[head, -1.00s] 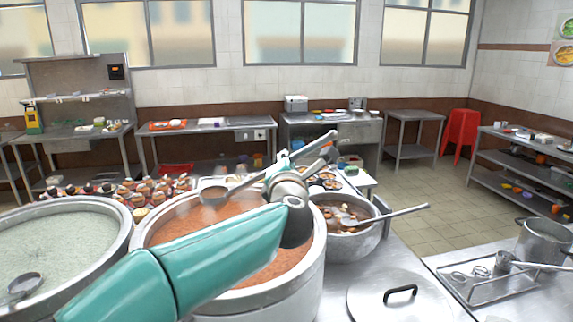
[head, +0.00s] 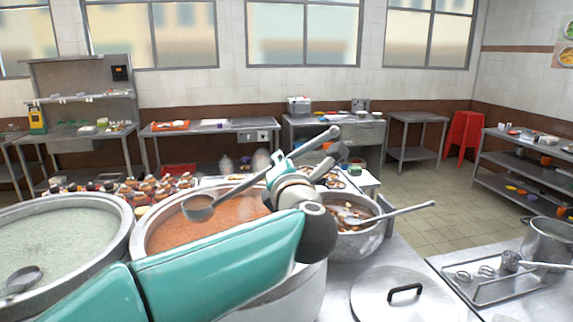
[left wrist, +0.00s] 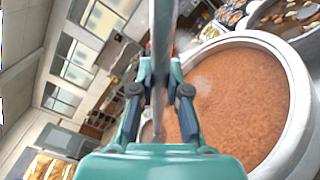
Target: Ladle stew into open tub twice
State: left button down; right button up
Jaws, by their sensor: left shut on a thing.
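My left gripper (head: 279,176) is shut on the handle of a steel ladle (head: 230,189). It also shows in the left wrist view (left wrist: 160,78), with the ladle handle (left wrist: 161,40) between its fingers. The ladle's bowl (head: 198,209) hangs over the middle pot (head: 140,247) of orange-red stew (head: 185,232); whether it touches the stew or holds any, I cannot tell. The stew (left wrist: 240,100) fills the right of the wrist view. My left arm hides part of the pot. I cannot single out the open tub. My right gripper is not in view.
A pot of pale congee (head: 65,240) with a ladle stands left. A pot of chunky brown stew (head: 345,212) with a ladle (head: 400,211) stands right. Several jars (head: 140,188) stand behind.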

pick_arm(q)
jog(key=s+a+n+g+y+b, duration=0.1)
jog(key=s+a+n+g+y, duration=0.2)
jog(key=s, duration=0.7)
jog(key=s+a+n+g+y, duration=0.1)
jog(key=s+n+y, duration=0.3)
jog(key=s, duration=0.6)
notch_tip(320, 180, down, 31)
jog(key=y+b, duration=0.1)
jog(key=b, duration=1.5)
jog(key=shift+m+b, duration=0.35)
jog(key=shift+m, duration=0.05)
jog(key=shift+d, duration=0.1)
jog(key=shift+f+b, duration=0.55)
jog(key=shift+b, duration=0.55)
jog(key=shift+r, duration=0.1)
jog(key=shift+s+a+r+n+g+h+b, duration=0.15)
jog(key=shift+s+a+r+n+b, duration=0.1)
jog(key=shift+a+r+n+b, duration=0.35)
jog(key=shift+s+a+r+n+g+h+b, duration=0.1)
jog(key=shift+s+a+r+n+g+b, duration=0.25)
jog(key=shift+r, duration=0.45)
jog(key=shift+s+a+r+n+h+b, duration=0.15)
jog(key=shift+a+r+n+b, duration=0.1)
jog(key=shift+a+r+n, duration=0.35)
